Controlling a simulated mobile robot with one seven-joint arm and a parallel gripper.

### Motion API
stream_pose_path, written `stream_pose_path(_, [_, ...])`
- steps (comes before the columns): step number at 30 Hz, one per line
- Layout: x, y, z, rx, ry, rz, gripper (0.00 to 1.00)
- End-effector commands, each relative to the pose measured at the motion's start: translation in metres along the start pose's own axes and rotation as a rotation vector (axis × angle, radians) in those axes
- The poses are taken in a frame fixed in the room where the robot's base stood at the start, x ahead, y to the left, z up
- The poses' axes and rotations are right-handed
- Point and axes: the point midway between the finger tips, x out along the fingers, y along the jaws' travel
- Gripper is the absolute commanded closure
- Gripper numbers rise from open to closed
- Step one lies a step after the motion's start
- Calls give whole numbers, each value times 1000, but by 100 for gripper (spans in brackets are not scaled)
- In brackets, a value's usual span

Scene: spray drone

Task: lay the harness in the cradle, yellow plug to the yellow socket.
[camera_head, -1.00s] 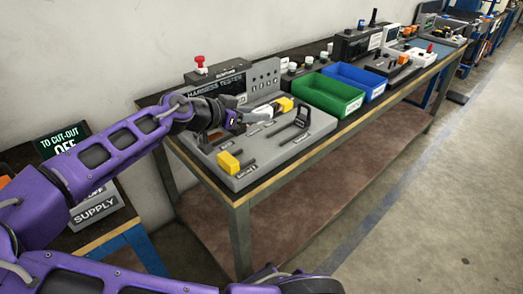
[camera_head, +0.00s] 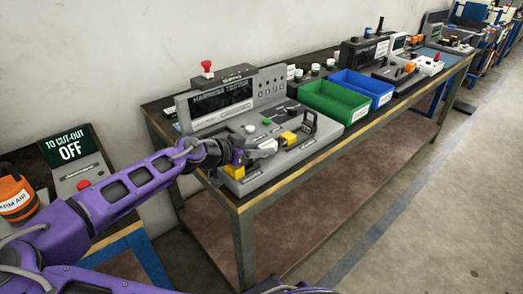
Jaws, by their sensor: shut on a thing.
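The harness tester (camera_head: 237,101) stands on the bench with a dark display at its back and a grey cradle plate (camera_head: 305,153) in front. A yellow block (camera_head: 235,172), seemingly the yellow socket, sits at the plate's front left. My gripper (camera_head: 247,156) is shut on the harness (camera_head: 266,147), a pale grey body over the plate's front part. Its yellow plug (camera_head: 288,138) points right, away from the yellow block. I cannot tell whether the harness touches the plate. My gripper hides its left end and part of the yellow block.
A black upright handle (camera_head: 310,121) stands at the plate's right. A green button (camera_head: 266,120) and a white button (camera_head: 250,128) lie behind the harness. A green bin (camera_head: 335,107) and a blue bin (camera_head: 362,88) stand right of the tester.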

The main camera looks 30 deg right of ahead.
Motion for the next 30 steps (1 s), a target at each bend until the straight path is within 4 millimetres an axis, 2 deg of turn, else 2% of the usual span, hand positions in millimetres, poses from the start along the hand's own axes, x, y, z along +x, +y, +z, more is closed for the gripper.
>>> stream_pose_path(11, [2,0,5,1,0,0,100])
stream_pose_path(12, [2,0,5,1,0,0,59])
stream_pose_path(16, [2,0,4,1,0,0,36])
stream_pose_path(17, [2,0,4,1,0,0,33])
stream_pose_path(27, [2,0,6,1,0,0,33])
stream_pose_path(30, [-10,-1,4,-1,1,-2,33])
